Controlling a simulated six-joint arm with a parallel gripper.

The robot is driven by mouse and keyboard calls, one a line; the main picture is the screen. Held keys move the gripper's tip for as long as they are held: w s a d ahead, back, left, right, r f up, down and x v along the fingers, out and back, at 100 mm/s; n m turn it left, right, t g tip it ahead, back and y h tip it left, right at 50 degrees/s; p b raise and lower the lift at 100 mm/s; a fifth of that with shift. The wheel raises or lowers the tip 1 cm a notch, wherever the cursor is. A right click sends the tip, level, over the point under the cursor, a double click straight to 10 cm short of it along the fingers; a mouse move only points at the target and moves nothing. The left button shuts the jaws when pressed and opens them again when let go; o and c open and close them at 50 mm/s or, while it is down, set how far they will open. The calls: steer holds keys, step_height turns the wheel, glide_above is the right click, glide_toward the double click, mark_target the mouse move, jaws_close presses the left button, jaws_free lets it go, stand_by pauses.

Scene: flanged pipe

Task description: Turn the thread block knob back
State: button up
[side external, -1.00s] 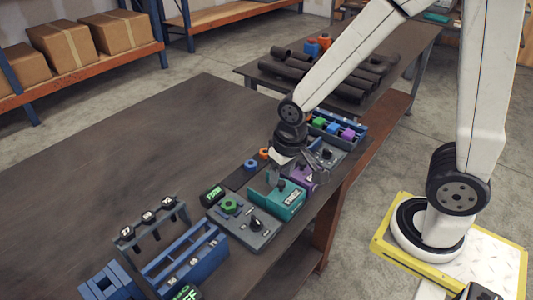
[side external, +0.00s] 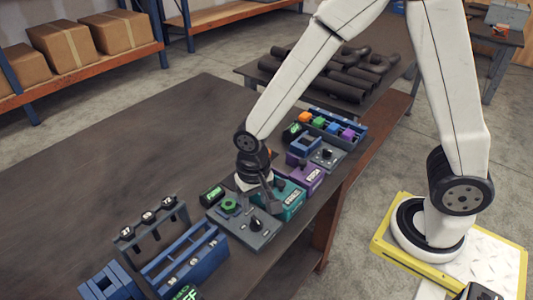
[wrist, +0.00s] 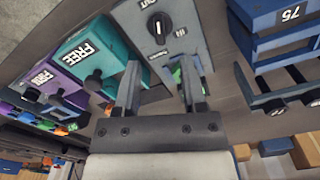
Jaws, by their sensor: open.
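I cannot tell for certain which block is the thread block. A grey block (side external: 236,225) carries a black knob (side external: 255,224) and a green part (side external: 229,206). In the wrist view this knob (wrist: 160,27) has a white mark and stands on the grey block (wrist: 187,33), ahead of my fingers. A teal block (side external: 291,205) labelled FREE stands beside it; its dark knob shows in the wrist view (wrist: 94,81). My gripper (wrist: 159,66) is open and empty, pointing down near the grey and teal blocks. It also shows in the side view (side external: 267,199), apart from the knob.
A purple block (side external: 309,177) and another grey block with a knob (side external: 327,155) stand farther back. A blue rack (side external: 186,260) and a grey stand (side external: 151,223) are at the front left. The left of the table is bare.

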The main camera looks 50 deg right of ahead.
mark_target(256, 219)
steer(key=shift+f, duration=3.25)
jaws_close()
